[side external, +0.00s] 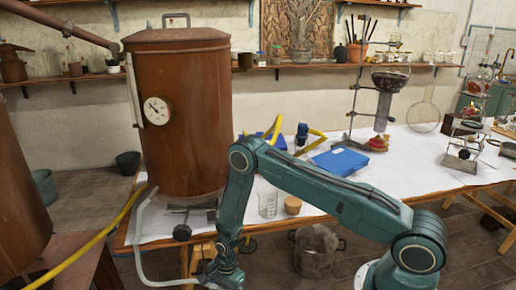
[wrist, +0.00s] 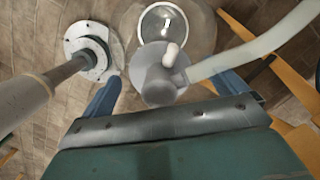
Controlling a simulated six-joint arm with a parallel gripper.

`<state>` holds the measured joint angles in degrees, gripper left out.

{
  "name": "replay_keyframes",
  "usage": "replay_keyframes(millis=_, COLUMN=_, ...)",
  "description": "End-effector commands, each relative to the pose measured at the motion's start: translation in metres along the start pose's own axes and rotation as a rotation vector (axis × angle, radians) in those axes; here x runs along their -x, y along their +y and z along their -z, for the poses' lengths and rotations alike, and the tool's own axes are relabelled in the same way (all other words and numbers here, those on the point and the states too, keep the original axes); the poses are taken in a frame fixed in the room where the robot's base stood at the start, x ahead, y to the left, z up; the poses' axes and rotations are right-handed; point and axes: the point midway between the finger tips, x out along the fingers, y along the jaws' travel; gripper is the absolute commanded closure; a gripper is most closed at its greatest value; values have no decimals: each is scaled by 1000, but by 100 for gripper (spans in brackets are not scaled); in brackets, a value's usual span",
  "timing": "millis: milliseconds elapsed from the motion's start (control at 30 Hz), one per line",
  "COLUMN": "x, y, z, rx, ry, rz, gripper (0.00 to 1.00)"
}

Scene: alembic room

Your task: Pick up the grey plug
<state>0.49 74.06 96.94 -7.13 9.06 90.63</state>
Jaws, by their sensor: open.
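The grey plug (wrist: 158,86) shows in the wrist view as a short, rounded grey cylinder with a pale hose (wrist: 255,45) beside it on the right. It lies between the two blue fingers of my gripper (wrist: 163,82), which are open; I cannot tell whether either finger touches it. In the side view my gripper (side external: 222,277) is low, at the bottom edge, below the front edge of the table. The pale hose (side external: 142,245) curves down to it there. I cannot make out the plug in the side view.
A clear round glass vessel (wrist: 205,30) and a white round flange on a rod (wrist: 90,50) are close by. A copper boiler (side external: 185,110) stands on the table (side external: 420,170) above my gripper. A beaker (side external: 267,204), a cork (side external: 293,205) and a blue box (side external: 340,162) stand on it too.

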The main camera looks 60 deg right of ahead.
Motion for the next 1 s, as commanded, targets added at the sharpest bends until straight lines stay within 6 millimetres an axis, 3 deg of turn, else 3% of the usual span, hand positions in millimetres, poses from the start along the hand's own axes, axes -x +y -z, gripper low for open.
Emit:
replay_keyframes(millis=100, x=0, y=0, z=0, rx=0, ry=0, rz=0, gripper=5)
replay_keyframes(millis=333, x=0, y=0, z=0, rx=0, ry=0, rz=0, gripper=50)
replay_keyframes(millis=367, x=0, y=0, z=0, rx=0, ry=0, rz=0, gripper=52)
replay_keyframes(millis=767, x=3, y=0, z=0, rx=0, ry=0, rz=0, gripper=52)
replay_keyframes(millis=1000, x=18, y=-1, z=-2, rx=0, ry=0, rz=1, gripper=52)
